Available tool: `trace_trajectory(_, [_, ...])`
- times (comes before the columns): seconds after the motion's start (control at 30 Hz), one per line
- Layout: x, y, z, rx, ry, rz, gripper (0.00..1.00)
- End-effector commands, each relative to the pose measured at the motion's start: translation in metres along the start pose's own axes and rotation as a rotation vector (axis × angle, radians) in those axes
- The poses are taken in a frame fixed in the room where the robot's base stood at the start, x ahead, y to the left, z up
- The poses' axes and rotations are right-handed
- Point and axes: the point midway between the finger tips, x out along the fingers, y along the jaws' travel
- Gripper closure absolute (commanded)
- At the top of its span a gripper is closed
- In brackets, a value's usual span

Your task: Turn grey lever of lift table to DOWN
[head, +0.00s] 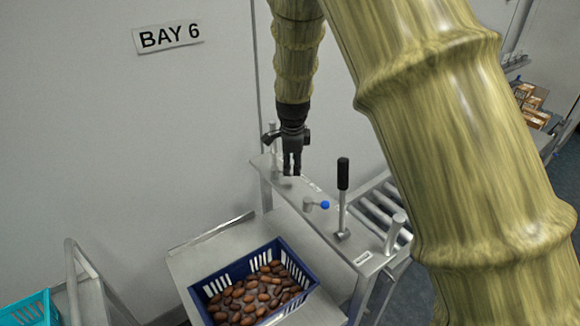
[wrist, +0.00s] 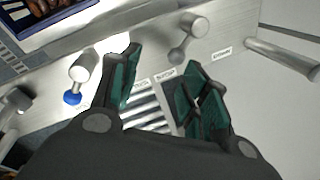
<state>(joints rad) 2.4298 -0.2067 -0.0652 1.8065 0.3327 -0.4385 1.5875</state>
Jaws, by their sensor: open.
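The grey lever (wrist: 188,38) of the lift table shows in the wrist view at upper middle, a round grey hub with a short arm and grey ball end pointing down and slightly left in the picture. Small white labels lie around it; their words are too small to read. My gripper (wrist: 163,62) is open and empty, its two green-padded fingers pointing at the panel. The lever's ball end lies beyond the gap, nearer the right finger; I cannot tell if they touch. In the head view my gripper (head: 292,168) hangs over the panel's far end and largely hides the grey lever.
A blue-knobbed lever (head: 324,205) and a tall black-handled lever (head: 343,178) stand on the same panel, to the right of my gripper. A blue crate of dates (head: 205,296) sits on the steel table. Rollers (head: 378,208) lie behind; a wall is at left.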

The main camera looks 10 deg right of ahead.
Motion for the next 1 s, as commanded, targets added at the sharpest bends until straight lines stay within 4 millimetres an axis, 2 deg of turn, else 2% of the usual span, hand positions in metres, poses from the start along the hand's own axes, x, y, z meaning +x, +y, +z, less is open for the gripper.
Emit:
trace_trajectory(0.1, [0.027,-0.011,0.002,0.0,0.003,0.018,0.55])
trace_trajectory(0.27, [0.043,-0.014,0.003,-0.001,0.004,0.019,0.55])
trace_trajectory(0.53, [0.036,0.002,-0.003,0.002,0.001,0.0,0.55])
trace_trajectory(0.77, [0.037,0.001,-0.003,0.003,0.001,0.001,0.55])
trace_trajectory(1.0, [0.052,-0.01,0.003,0.0,0.003,0.019,0.98])
